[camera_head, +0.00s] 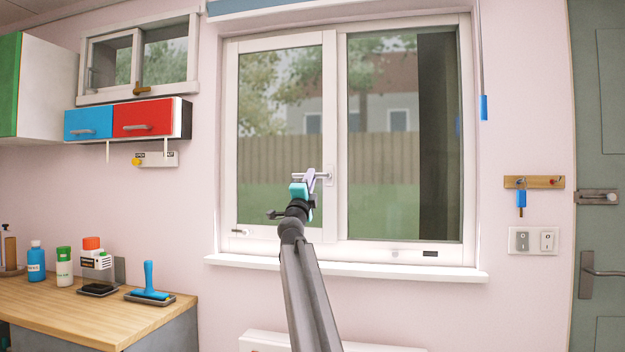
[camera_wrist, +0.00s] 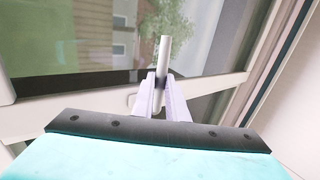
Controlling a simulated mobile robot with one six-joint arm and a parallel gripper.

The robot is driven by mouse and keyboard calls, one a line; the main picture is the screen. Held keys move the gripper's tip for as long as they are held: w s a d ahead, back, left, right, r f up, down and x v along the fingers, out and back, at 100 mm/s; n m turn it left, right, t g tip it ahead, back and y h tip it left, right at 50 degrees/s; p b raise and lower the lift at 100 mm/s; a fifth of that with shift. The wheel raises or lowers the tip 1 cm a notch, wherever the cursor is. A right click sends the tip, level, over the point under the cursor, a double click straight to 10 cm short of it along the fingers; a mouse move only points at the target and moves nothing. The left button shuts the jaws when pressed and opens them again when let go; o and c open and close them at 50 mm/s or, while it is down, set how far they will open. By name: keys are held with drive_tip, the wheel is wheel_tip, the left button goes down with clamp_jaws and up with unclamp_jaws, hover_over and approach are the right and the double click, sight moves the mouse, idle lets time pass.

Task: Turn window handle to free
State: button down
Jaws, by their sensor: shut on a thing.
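The window handle (camera_head: 325,176) is a pale lever on the middle upright of the white window frame. Its lever points level to the left from its base plate. In the wrist view the lever (camera_wrist: 164,50) shows as a light rod standing up between the fingers. My gripper (camera_head: 310,181) is at the lever, and its pale fingers (camera_wrist: 160,95) are shut on it from both sides. The teal gripper body hides the lower part of the wrist view. The left window pane (camera_head: 280,130) sits flush in its frame, as far as I can tell.
The white window sill (camera_head: 345,268) juts out below the window. A key rack (camera_head: 534,182) and switches (camera_head: 533,240) are on the right wall, beside a grey-green door (camera_head: 601,140).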

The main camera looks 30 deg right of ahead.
drive_tip(key=shift+s, duration=0.1)
idle(0.3)
drive_tip(key=c, duration=1.7)
unclamp_jaws()
drive_tip(key=shift+d, duration=0.1)
drive_tip(key=shift+c, duration=0.2)
drive_tip(key=p+v, duration=0.1)
drive_tip(key=v, duration=1.3)
drive_tip(key=shift+r, duration=0.1)
